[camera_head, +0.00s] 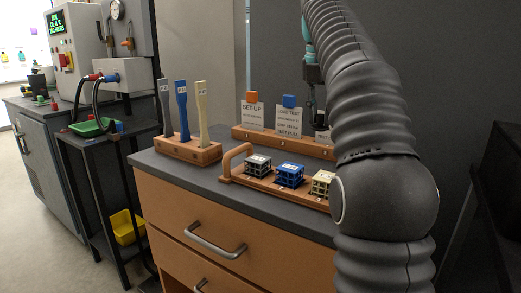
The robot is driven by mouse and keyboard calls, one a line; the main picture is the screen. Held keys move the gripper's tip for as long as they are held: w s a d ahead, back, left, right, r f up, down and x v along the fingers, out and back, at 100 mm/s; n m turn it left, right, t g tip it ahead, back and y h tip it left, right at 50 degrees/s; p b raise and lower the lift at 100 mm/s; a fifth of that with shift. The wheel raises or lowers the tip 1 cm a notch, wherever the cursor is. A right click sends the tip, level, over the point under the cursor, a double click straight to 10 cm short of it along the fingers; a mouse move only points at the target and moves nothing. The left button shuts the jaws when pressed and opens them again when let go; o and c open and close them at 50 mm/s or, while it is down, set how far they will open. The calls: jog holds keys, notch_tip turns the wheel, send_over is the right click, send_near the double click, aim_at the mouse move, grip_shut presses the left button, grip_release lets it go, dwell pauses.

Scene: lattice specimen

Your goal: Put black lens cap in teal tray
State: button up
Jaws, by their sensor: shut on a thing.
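My gripper (318,101) is dark and small in the view, partly hidden by my own arm. It is low over the right end of the back wooden rack, close to a partly hidden white card (322,136). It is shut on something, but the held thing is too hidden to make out. I cannot make out a black lens cap. No clearly teal tray shows; a green tray (92,127) sits on the dark cart at the left.
The grey counter holds a wooden block (188,150) with grey, blue and cream strips. A handled wooden carrier (240,180) holds grey, blue and cream lattice cubes. Labelled cards stand in the back rack (262,136). A yellow bin (126,227) is low on the cart.

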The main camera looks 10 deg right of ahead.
jog(key=w+a+f, duration=0.1)
jog(key=a+f, duration=0.1)
jog(key=a, duration=0.1)
jog(key=w+a+f, duration=0.2)
jog(key=a, duration=0.2)
jog(key=w+a+f, duration=0.2)
jog(key=a, duration=0.1)
jog(key=shift+w+a+f, duration=0.1)
jog(key=shift+a+f, duration=0.05)
jog(key=shift+f, duration=2.25)
jog(key=shift+f, duration=0.1)
jog(key=o, duration=0.7)
